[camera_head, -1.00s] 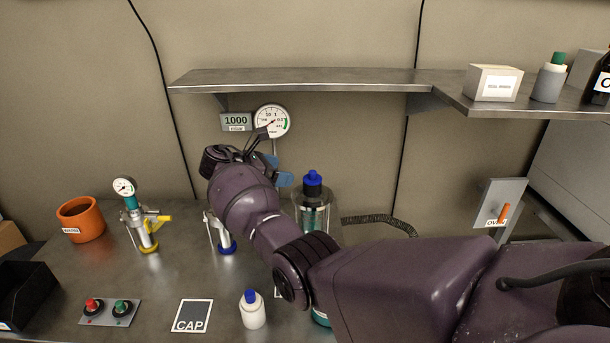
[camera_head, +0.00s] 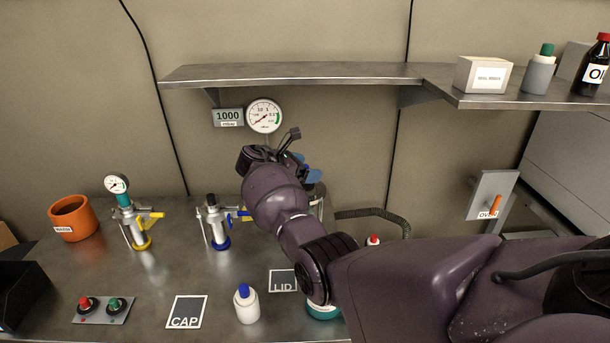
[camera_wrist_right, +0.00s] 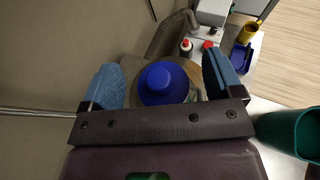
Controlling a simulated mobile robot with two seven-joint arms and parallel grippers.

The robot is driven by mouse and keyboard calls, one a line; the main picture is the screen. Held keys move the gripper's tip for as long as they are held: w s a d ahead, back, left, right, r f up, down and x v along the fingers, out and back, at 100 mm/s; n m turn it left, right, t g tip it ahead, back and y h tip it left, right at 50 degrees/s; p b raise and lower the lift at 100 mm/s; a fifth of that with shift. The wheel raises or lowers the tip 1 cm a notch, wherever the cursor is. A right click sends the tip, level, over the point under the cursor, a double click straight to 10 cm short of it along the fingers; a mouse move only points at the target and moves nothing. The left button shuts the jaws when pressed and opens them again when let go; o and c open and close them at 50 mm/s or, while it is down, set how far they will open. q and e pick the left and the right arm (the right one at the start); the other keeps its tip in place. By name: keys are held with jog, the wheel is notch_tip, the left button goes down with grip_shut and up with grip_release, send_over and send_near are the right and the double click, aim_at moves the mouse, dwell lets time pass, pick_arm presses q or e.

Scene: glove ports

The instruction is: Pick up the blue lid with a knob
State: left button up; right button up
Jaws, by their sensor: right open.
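The blue lid with a knob (camera_wrist_right: 163,84) shows in the right wrist view as a round blue disc with a raised knob, on top of a vessel. My right gripper (camera_wrist_right: 163,78) is open, with one blue finger on each side of the lid. A gap shows beside the lid on both sides, and nothing is held. In the head view my right gripper (camera_head: 308,171) is above the glass vessel (camera_head: 318,206) and hides the lid there. My left gripper is in neither view.
A LID mat (camera_head: 283,281) and a CAP mat (camera_head: 186,312) lie at the front, with a white blue-capped bottle (camera_head: 247,305) between them. A valve fitting with a blue base (camera_head: 214,222) stands left of my gripper. A ribbed hose (camera_head: 375,213) lies right. A shelf (camera_head: 300,75) is above.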

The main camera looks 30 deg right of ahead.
jog(key=shift+r, duration=0.1)
jog(key=c, duration=1)
